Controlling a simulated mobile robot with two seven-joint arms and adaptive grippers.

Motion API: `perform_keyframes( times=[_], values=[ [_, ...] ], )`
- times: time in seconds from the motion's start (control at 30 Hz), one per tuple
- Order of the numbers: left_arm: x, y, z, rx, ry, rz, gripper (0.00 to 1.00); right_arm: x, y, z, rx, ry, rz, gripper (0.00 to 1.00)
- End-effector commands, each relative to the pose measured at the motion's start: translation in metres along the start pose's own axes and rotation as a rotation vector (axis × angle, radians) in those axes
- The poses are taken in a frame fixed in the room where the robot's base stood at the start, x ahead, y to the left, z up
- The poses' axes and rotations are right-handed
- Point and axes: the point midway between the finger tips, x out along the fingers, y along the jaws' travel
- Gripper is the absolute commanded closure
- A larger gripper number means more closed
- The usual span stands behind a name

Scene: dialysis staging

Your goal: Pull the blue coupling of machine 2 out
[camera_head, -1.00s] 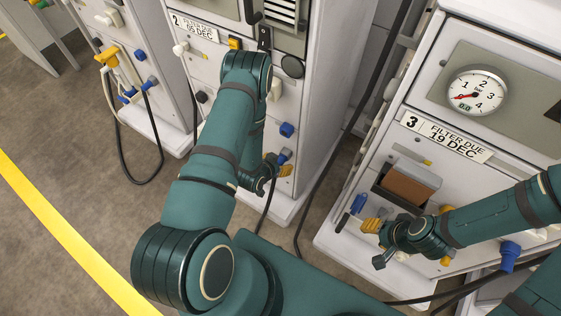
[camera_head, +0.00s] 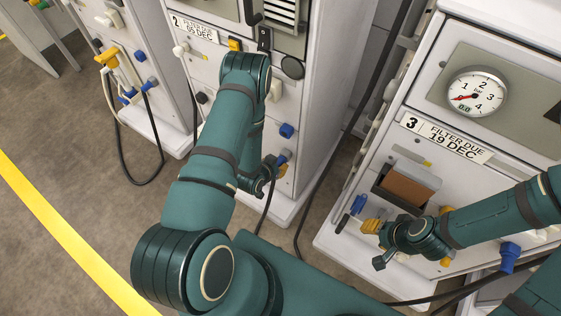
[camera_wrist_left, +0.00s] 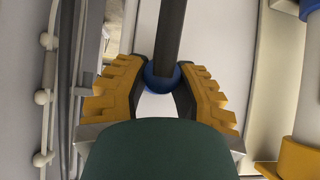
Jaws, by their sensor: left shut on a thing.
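Machine 2 (camera_head: 305,110) stands in the upper middle of the head view, with a "2, filter due 05 Dec" label. My left gripper (camera_head: 281,166) is low at its front, partly hidden by my own arm. In the left wrist view its yellow fingers (camera_wrist_left: 162,85) are shut on a round blue coupling (camera_wrist_left: 161,84) with a dark hose running from it.
Machine 3 (camera_head: 480,35), with a pressure gauge (camera_head: 476,92) and a brown block in an open slot (camera_head: 408,188), stands at the right. Another blue knob (camera_head: 287,130) sits above the held coupling. A dark hose (camera_head: 268,208) hangs below. Floor is clear at left.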

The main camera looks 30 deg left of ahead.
Motion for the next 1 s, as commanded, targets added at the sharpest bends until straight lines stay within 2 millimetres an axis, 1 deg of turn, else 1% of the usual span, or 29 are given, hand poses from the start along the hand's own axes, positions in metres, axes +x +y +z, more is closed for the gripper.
perform_keyframes(
  times=[0.03,0.6,1.0],
  values=[
    [-0.002,0.0,0.003,-0.001,-0.005,0.001,1.0,0.0,0.0,0.0,0.0,0.0,0.0,0.53],
    [-0.014,0.0,0.012,0.0,-0.002,0.0,1.0,-0.003,-0.001,0.0,0.0,0.0,0.0,0.53],
    [-0.015,0.0,0.013,0.0,-0.002,0.0,1.0,-0.003,-0.001,0.0,0.0,0.0,0.0,0.53]
  ],
)
